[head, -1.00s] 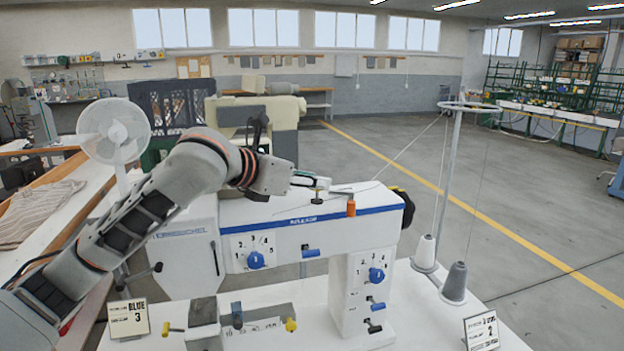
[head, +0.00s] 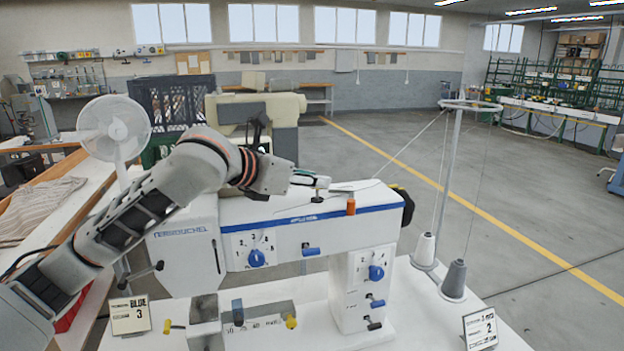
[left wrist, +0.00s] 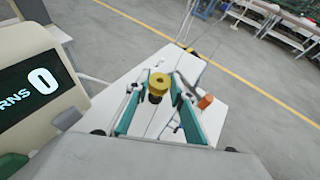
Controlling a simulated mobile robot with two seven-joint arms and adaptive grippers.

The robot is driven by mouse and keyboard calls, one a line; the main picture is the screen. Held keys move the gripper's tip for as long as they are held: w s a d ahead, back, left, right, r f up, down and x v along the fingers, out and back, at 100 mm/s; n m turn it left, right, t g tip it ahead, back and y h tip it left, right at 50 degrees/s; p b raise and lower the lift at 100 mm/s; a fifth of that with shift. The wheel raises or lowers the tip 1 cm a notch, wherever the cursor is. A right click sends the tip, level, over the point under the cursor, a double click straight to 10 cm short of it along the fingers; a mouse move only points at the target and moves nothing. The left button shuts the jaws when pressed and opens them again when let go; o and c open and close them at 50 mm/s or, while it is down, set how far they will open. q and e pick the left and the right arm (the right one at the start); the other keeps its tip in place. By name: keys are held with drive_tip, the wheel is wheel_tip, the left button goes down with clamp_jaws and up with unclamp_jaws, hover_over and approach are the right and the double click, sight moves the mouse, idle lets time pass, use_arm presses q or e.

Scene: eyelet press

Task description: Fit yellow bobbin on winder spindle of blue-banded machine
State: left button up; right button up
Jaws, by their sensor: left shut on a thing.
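The yellow bobbin (left wrist: 159,82) sits between the teal fingertips of my left gripper (left wrist: 156,92), which is shut on it, in the left wrist view. In the head view my left gripper (head: 318,182) is over the top of the blue-banded machine (head: 280,228). A small dark post (head: 317,197) stands on the machine top just below the fingertips. A darker part shows under the bobbin in the wrist view. I cannot tell whether the bobbin is around the spindle or only above it. My right gripper is not in view.
An orange cylinder (head: 351,206) stands right of my gripper on the machine top. Two thread cones (head: 454,280) and a thread stand (head: 449,185) are at the right. A white fan (head: 113,130) stands at the left.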

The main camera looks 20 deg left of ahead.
use_arm(q)
drive_tip(key=shift+f, duration=1.4)
idle(2.5)
drive_tip(key=o, duration=0.8)
drive_tip(key=shift+r, duration=2.5)
